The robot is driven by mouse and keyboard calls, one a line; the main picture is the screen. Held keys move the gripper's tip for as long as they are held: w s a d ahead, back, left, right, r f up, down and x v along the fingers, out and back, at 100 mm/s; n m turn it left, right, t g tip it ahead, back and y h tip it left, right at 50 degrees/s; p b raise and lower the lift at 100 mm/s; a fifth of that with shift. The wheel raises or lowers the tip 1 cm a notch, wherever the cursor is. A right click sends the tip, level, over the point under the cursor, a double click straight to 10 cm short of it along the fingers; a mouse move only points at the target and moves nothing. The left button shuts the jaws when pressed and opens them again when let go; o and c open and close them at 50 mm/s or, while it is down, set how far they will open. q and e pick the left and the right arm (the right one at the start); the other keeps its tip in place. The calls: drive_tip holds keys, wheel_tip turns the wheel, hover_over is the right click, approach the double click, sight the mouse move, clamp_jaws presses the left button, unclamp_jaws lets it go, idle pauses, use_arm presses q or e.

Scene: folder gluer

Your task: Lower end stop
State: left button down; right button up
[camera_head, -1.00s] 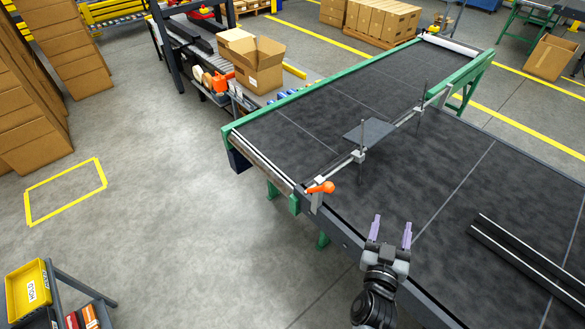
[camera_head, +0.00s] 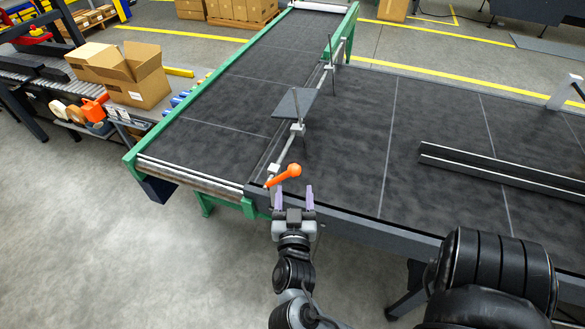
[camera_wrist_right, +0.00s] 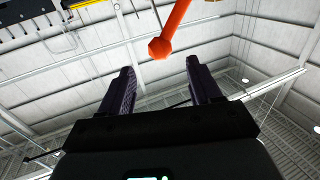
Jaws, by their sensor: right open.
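The end stop is a grey plate (camera_head: 291,103) on a crossbar (camera_head: 287,155) with upright posts, spanning the dark belt. It stands raised above the belt. An orange handle (camera_head: 284,175) with a rounded knob sits at the crossbar's near end, by the belt's front edge. My right gripper (camera_head: 294,197) is open and empty just below the handle in the head view, fingers pointing toward it. In the right wrist view, the orange handle (camera_wrist_right: 172,28) shows beyond the open fingers (camera_wrist_right: 161,78), its knob towards the gap; they look apart. My left gripper is not in view.
The conveyor's dark front rail (camera_head: 365,229) runs just beside my right gripper. Black guide bars with pale edges (camera_head: 500,171) lie on the belt at right. An open cardboard box (camera_head: 135,77) stands at left by tape rolls. The floor at lower left is clear.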

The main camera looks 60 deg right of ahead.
sight(294, 171)
drive_tip(key=b+x, duration=0.3)
drive_tip(key=x, duration=0.5)
drive_tip(key=shift+w+d, duration=0.15)
drive_tip(key=shift+d, duration=0.15)
drive_tip(key=shift+w+d+r, duration=0.1)
drive_tip(key=shift+w+d, duration=0.2)
drive_tip(key=shift+d, duration=0.25)
drive_tip(key=c, duration=0.4)
clamp_jaws()
